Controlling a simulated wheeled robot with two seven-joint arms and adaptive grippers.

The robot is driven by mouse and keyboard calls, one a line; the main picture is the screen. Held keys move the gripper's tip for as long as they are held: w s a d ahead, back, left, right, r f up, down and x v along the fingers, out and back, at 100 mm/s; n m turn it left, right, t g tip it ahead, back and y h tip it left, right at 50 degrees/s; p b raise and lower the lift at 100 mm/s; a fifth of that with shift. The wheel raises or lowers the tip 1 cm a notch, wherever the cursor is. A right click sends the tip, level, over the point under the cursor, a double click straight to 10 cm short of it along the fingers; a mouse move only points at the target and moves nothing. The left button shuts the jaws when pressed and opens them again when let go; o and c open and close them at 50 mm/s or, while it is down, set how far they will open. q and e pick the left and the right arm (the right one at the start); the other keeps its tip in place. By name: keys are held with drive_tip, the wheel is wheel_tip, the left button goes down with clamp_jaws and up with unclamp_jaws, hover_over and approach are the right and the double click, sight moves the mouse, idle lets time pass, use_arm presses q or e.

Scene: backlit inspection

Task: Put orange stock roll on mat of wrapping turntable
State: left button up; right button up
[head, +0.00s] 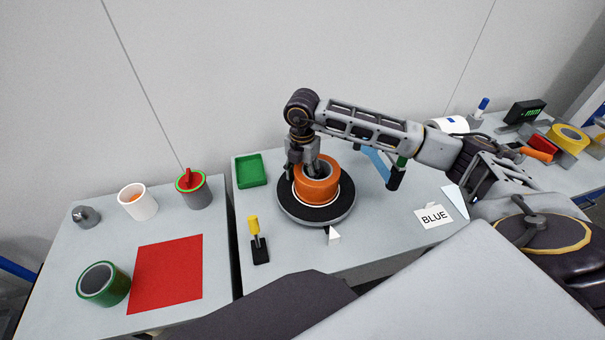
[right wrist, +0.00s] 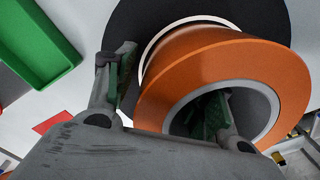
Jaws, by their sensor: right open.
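The orange stock roll (head: 316,188) is over the middle of the black wrapping turntable (head: 342,213), within a white ring marked there. In the right wrist view the orange roll (right wrist: 185,70) fills the centre, with the black turntable (right wrist: 250,13) under it and a white crescent of the ring at its upper left. My right gripper (head: 302,168) is open, its fingers straddling the roll's wall: one outside, one in the bore. In the wrist view, the right gripper (right wrist: 165,105) shows a gap beside the outer finger. The roll's underside is hidden. My left gripper is out of view.
A green tray (head: 251,171) is behind left of the turntable; a yellow-handled tool (head: 256,238) is in front left. The left table holds a red mat (head: 167,273), a green roll (head: 103,284) and cups.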

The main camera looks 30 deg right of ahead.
drive_tip(key=shift+r, duration=1)
wheel_tip(320, 180, up, 9)
drive_tip(key=shift+r, duration=0.5)
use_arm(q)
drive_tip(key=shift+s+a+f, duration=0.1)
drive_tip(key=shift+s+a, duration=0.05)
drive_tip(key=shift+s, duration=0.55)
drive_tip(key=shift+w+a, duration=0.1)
